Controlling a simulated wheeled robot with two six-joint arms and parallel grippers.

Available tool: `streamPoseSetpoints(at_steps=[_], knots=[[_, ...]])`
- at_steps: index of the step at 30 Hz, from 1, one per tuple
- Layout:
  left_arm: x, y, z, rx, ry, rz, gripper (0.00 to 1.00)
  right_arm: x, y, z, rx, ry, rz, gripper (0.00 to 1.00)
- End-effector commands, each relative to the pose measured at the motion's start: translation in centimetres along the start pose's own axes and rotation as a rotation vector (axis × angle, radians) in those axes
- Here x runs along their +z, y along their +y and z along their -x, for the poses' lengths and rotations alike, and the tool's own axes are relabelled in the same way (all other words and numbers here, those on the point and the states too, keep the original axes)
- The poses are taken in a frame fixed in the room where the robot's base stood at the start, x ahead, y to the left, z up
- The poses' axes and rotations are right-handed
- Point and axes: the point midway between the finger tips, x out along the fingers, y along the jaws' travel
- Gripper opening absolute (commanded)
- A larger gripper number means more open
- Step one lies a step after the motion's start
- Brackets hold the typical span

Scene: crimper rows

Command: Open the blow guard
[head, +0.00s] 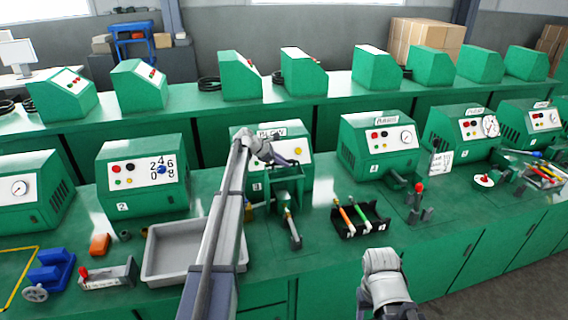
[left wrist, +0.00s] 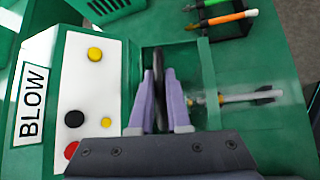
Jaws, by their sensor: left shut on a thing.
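The blow station (head: 270,142) is a green box with a sloped white panel marked BLOW, at the middle of the bench. Its panel (left wrist: 85,75) with yellow, black and red buttons shows at left in the left wrist view. The blow guard (head: 287,184) is a green frame at the station's front; its frame edge (left wrist: 208,85) also shows in the wrist view. My left gripper (left wrist: 159,90) has its purple fingers shut on a dark upright bar, seemingly the guard's handle. In the head view the gripper (head: 272,158) is partly hidden by my arm. My right gripper is not seen.
A nozzle-like fitting (head: 291,228) stands in front of the guard. A grey tray (head: 150,257) lies to the left, and a black rack (head: 347,229) with coloured tools to the right. Other green stations line the bench. My right arm shows at the lower right.

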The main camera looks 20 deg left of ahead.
Motion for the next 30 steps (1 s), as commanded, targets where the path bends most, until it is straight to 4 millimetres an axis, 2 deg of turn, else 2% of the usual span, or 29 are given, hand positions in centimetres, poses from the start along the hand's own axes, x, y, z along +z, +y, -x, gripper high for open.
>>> streamPoseSetpoints(at_steps=[4,5,12,23,30], knots=[[0.0,0.0,0.0,0.001,0.0,0.0,0.0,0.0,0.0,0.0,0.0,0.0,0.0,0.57],[0.0,0.0,0.0,0.001,0.0,0.0,0.17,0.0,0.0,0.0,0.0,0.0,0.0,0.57],[0.0,0.0,0.0,0.001,0.0,0.0,0.44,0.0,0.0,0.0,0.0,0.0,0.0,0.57],[0.1,0.0,0.4,0.0,-0.001,0.0,0.44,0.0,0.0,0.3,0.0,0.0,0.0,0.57],[0.3,0.1,3.1,0.002,0.0,0.001,0.44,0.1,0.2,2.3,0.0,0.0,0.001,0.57]])
